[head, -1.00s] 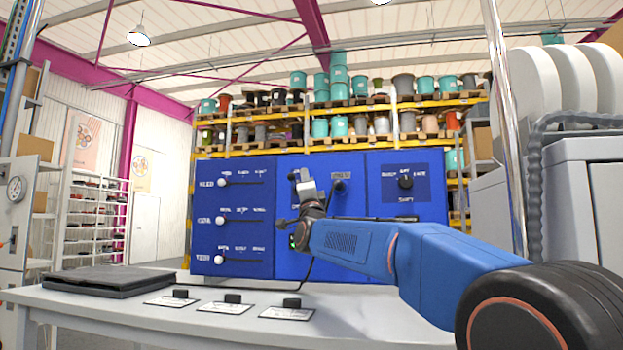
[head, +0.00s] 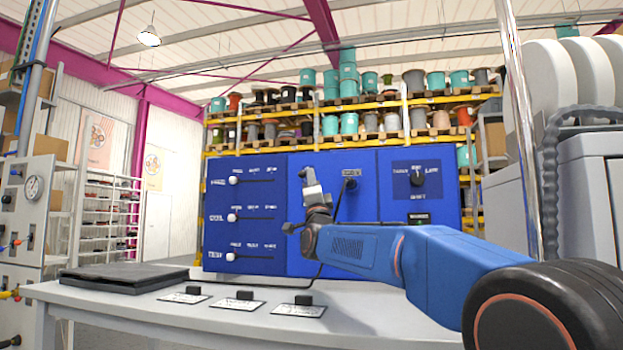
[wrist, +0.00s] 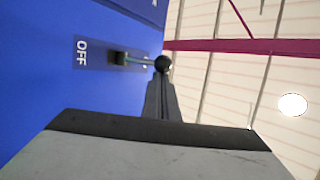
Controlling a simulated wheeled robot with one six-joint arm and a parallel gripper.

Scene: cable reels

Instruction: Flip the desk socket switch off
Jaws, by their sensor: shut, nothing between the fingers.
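My gripper (head: 308,182) is in front of the middle blue panel (head: 373,203), its fingers pointing up. In the wrist view its shut, empty dark fingers (wrist: 161,84) end at a black ball knob (wrist: 163,64). The knob is on a thin lever from a dark switch body (wrist: 118,58) on the blue panel, beside a white OFF label (wrist: 82,52). Fingers and knob overlap in view; I cannot tell whether they touch. In the head view my gripper hides most of this switch. Whether it is the desk socket switch is not readable.
A black plug with a cable (head: 350,184) is right of my gripper. A rotary knob (head: 417,179) is on the right panel, and slider knobs (head: 232,217) are on the left. The grey desk (head: 130,308) holds a dark flat case (head: 125,275) and several plates with black blocks (head: 297,305).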

